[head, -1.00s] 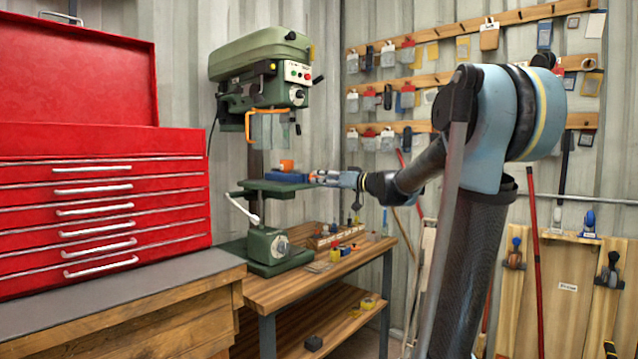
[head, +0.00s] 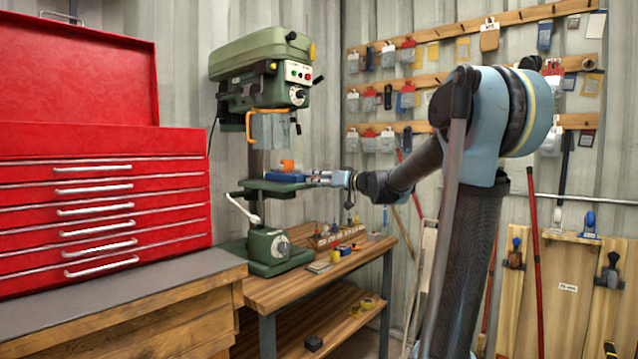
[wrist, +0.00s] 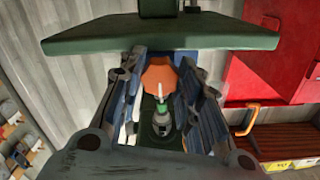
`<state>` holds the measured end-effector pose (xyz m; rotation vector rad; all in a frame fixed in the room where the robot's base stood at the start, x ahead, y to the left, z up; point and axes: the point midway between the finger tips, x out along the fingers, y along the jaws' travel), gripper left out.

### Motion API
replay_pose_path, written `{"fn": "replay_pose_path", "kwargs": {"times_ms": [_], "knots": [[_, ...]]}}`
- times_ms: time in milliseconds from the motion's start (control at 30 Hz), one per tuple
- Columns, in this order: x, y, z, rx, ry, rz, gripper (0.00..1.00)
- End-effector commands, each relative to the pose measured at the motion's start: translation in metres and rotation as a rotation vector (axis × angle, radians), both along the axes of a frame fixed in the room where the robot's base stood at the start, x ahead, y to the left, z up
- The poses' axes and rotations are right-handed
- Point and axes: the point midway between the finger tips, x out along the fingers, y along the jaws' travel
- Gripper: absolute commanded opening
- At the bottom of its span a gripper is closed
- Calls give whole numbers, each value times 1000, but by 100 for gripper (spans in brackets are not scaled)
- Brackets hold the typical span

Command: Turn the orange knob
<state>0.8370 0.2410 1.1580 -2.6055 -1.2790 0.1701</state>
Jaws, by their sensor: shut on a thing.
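The orange knob (head: 287,164) shows small in the head view, just above a blue part (head: 286,176) at the drill press table (head: 274,187). In the wrist view the orange knob (wrist: 160,76) has a faceted face and lies between my two fingers. My gripper (head: 314,178) reaches in from the right at table height. In the wrist view my gripper (wrist: 161,68) has one finger on each side of the knob and is shut on it. The exact finger contact is partly hidden.
The green drill press (head: 262,72) stands on a wooden bench (head: 290,287), with its orange-framed guard (head: 270,126) above the table. A red tool chest (head: 100,215) is at left. Small items lie on the bench. The wall at right holds hanging tools.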

Motion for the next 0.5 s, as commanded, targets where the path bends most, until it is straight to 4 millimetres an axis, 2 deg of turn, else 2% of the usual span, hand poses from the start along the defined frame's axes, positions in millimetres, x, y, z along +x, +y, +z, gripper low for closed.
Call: {"fn": "replay_pose_path", "kwargs": {"times_ms": [267, 500], "knots": [[2, 1, 0, 28, 36, -6, 8], [2, 2, 0, 118, 152, -7, 8]]}}
